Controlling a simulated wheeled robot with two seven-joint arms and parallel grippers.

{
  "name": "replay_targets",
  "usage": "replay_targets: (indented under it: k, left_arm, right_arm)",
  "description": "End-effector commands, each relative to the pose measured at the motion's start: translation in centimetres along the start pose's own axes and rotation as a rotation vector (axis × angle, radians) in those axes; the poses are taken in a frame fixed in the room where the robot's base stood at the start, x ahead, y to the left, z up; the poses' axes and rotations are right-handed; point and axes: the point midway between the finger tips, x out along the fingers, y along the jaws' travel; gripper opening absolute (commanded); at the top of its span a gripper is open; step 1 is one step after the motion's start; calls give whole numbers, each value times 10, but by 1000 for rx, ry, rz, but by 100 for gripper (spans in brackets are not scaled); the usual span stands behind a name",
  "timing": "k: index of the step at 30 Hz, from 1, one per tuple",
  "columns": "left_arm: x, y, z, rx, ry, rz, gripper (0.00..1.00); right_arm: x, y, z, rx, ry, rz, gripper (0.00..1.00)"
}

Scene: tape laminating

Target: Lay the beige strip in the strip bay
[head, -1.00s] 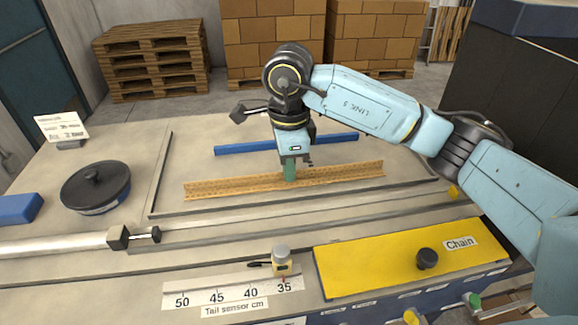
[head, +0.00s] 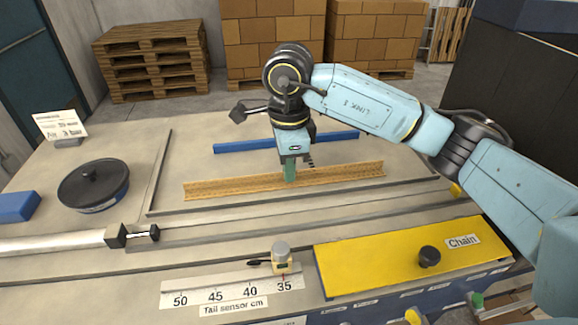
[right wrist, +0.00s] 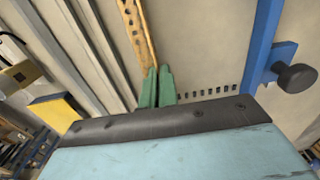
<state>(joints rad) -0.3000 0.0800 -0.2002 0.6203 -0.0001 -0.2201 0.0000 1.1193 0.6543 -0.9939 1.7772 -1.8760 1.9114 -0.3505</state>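The beige strip (head: 235,184), a long perforated orange-tan piece, lies left to right across the middle of the table in the head view. It also shows in the right wrist view (right wrist: 139,32), running up from between the fingers. My right gripper (head: 290,172) points down at the strip's middle. Its green fingers (right wrist: 156,86) are close together, with the strip's edge between them. Whether the strip touches the table is hard to tell. The strip sits inside a bay-like area edged by a dark front rail (head: 210,211) and a blue bar (head: 240,147) behind. My left gripper is not in view.
A round black lidded reel (head: 93,188) stands at left. A yellow panel labelled Chain (head: 370,262) is at front right. A small sensor (head: 281,262) sits on the scale (head: 215,295) at the front. The surface between strip and front rail is clear.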

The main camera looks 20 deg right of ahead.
Motion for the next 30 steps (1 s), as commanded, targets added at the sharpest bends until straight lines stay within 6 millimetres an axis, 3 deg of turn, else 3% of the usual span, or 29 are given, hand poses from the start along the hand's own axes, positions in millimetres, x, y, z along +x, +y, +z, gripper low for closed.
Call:
replay_targets:
  k: [23, 30]
  left_arm:
    - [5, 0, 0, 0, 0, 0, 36]
    - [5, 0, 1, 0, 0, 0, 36]
  right_arm:
    - [1, 0, 0, 1, 0, -1, 0]
    - [1, 0, 0, 0, 0, -1, 27]
